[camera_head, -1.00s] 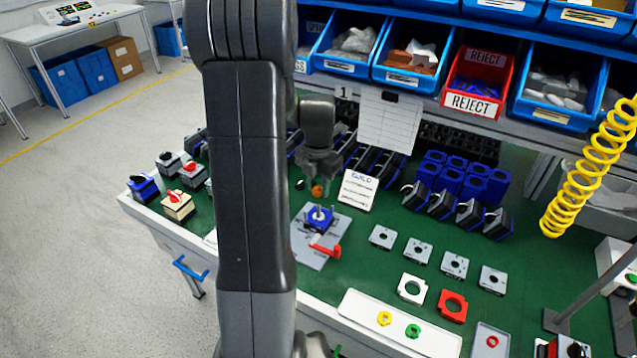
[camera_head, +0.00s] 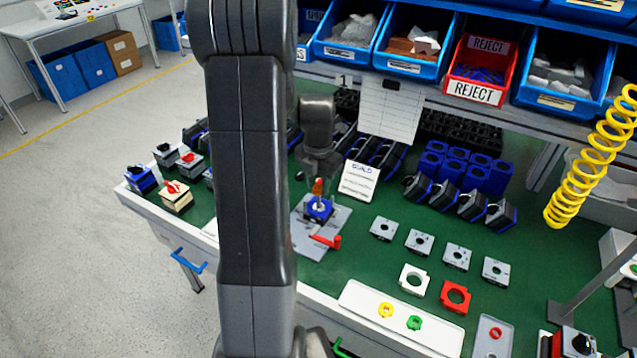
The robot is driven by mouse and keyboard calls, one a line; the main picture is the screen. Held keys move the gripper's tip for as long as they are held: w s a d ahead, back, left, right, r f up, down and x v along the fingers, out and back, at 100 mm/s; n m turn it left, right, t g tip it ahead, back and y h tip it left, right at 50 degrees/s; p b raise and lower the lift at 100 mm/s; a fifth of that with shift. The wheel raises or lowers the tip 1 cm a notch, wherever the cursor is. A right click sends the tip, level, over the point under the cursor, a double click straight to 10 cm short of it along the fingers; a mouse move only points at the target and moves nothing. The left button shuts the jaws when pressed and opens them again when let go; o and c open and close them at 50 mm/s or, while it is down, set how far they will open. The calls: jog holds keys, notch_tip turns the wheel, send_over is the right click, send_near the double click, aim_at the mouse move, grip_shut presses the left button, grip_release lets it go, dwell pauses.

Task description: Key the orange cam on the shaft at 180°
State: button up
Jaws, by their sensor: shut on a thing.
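The orange cam (camera_head: 318,187) is held in my gripper (camera_head: 318,181), which is shut on it. The gripper points down, directly over the blue switch base (camera_head: 319,209) and its shaft. The cam looks to be at or just above the shaft top; I cannot tell whether it is on the shaft or at what angle it sits. The blue base stands on a grey fixture plate (camera_head: 310,238) with a red handle (camera_head: 327,241) at its front. My arm covers the area to the left of the fixture.
A build card (camera_head: 359,181) stands right behind the fixture. Grey square plates (camera_head: 383,229) lie to the right. A white tray (camera_head: 362,297) with yellow and green rings is in front. Assembled switches (camera_head: 176,196) stand at the left. Green mat around the fixture is partly clear.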

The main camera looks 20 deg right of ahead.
jog(key=shift+f, duration=0.15)
jog(key=shift+f+b, duration=0.7)
jog(key=shift+f, duration=0.2)
jog(key=shift+f, duration=0.1)
jog(key=o, duration=1)
notch_tip(320, 180, up, 14)
jog(key=shift+f, duration=0.1)
